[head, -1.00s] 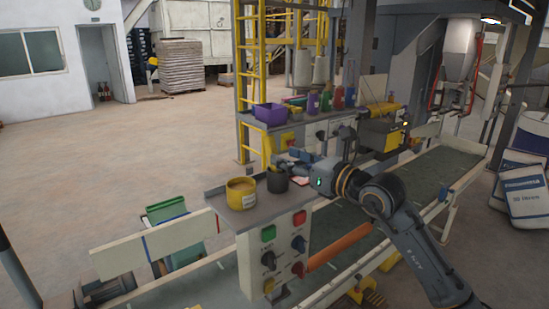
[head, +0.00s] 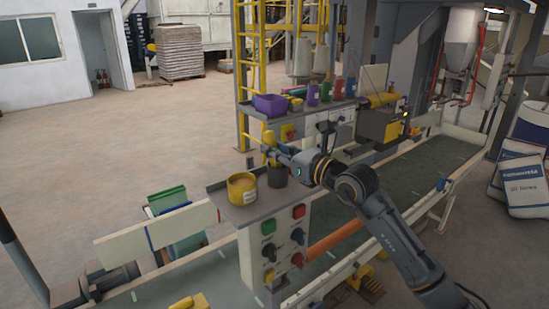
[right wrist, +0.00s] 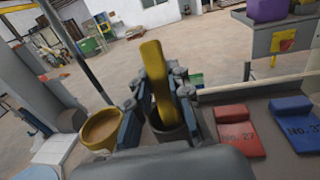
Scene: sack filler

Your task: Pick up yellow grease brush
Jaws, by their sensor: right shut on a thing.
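The yellow grease brush (right wrist: 155,75) is gripped between the two fingers of my right gripper (right wrist: 160,100) in the right wrist view. In the head view my right gripper (head: 275,152) is just above the dark cup (head: 277,175), with the yellow brush (head: 267,140) upright at its tips. The dark cup also shows in the right wrist view (right wrist: 170,133), behind the brush's lower part. I cannot tell whether the brush's lower end is still inside the cup. My left gripper is not in view.
A yellow tub (head: 242,189) of tan grease stands left of the cup on the control box's grey top. Red (right wrist: 238,132) and blue (right wrist: 296,124) numbered pieces lie right of the cup. A shelf with a purple bin (head: 269,105) stands behind, and a conveyor (head: 430,170) runs right.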

